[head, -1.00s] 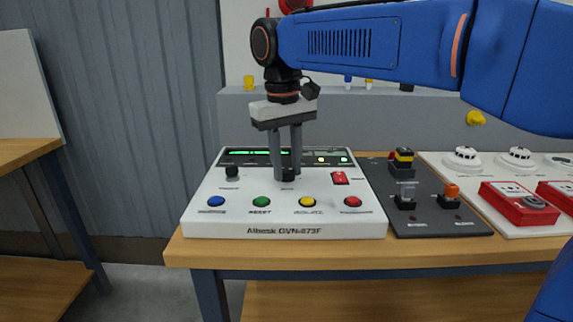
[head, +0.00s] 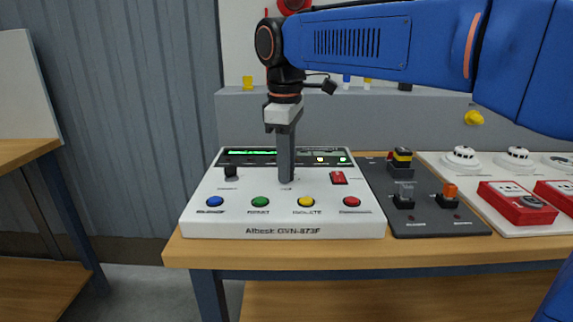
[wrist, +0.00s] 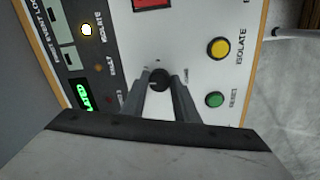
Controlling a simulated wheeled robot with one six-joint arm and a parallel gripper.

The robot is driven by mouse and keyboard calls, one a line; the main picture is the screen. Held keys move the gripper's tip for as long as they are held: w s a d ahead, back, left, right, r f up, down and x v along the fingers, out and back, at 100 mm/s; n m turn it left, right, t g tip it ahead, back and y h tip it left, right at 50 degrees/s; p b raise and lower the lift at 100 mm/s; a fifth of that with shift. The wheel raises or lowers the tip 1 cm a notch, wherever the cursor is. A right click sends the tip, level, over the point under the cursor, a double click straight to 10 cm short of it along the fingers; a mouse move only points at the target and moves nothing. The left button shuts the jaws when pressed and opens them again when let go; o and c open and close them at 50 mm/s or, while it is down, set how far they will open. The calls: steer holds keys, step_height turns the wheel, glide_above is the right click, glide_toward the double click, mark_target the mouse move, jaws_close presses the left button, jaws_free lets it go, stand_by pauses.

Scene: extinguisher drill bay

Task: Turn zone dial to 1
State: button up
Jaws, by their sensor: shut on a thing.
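The zone dial (wrist: 160,77) is a small black round knob on the white control panel (head: 284,220). In the wrist view it sits between the two grey fingers of my gripper (wrist: 160,88), which are shut on it. In the head view my gripper (head: 286,178) points straight down at the panel's middle. Its fingers line up there, one behind the other, and hide the dial. The dial's pointer and zone numbers are too small to read.
Another black knob (head: 231,172) stands to the left and a red switch (head: 338,178) to the right. Blue, green, yellow and red buttons line the panel's front. A dark board (head: 425,222) with coloured switches lies to the right on the wooden table (head: 300,255).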

steer(key=shift+n, duration=0.5)
steer(key=o, duration=1.1)
steer(key=shift+c, duration=0.2)
steer(key=shift+r, duration=0.1)
step_height(320, 180, up, 17)
steer(key=s, duration=0.1)
steer(key=shift+s+a, duration=0.1)
